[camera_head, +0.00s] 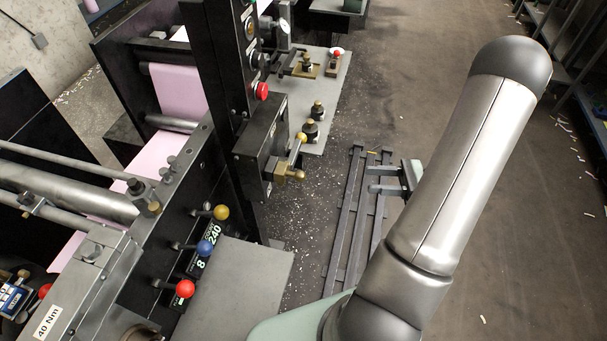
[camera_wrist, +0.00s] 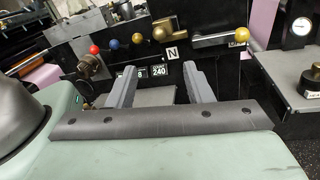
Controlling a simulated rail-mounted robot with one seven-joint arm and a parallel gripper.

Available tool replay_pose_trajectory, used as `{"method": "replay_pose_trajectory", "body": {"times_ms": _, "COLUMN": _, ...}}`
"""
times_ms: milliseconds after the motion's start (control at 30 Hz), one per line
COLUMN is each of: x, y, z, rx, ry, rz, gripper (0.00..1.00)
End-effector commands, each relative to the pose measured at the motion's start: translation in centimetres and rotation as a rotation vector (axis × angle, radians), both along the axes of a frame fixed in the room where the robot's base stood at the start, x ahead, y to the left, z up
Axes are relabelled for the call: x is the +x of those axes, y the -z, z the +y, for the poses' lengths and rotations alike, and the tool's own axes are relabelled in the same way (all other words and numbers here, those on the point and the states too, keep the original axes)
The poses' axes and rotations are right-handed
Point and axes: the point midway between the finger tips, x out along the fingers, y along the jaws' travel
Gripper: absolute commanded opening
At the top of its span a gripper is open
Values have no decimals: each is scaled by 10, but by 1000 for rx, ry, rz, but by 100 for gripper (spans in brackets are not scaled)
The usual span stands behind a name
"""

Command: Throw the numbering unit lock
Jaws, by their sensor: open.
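A lever with a brass ball end (camera_head: 300,137) and a brass block (camera_head: 285,173) sit on a black box (camera_head: 262,140) on the machine's side. In the wrist view the brass block (camera_wrist: 165,30) is above a white plate marked N (camera_wrist: 172,52), with a grey bar ending in a yellow ball (camera_wrist: 241,34) to its right. No readable label names the numbering unit lock. My gripper (camera_head: 370,179) is open and empty, to the right of the box and apart from it. It shows in the wrist view (camera_wrist: 160,66), its fingers below the N plate.
Yellow (camera_head: 221,212), blue (camera_head: 204,247) and red (camera_head: 185,288) ball levers stand by a counter display (camera_head: 215,236). A red button (camera_head: 261,91) is above the box. A grey shelf (camera_head: 325,137) holds black brass-topped knobs. A low slatted rack (camera_head: 345,235) is on the floor.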

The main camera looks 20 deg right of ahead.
Motion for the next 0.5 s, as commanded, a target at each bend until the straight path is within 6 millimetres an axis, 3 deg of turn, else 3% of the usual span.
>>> {"method": "replay_pose_trajectory", "body": {"times_ms": 500, "x": 40, "y": -4, "z": 102, "rx": 0, "ry": -9, "rz": 2, "gripper": 46}}
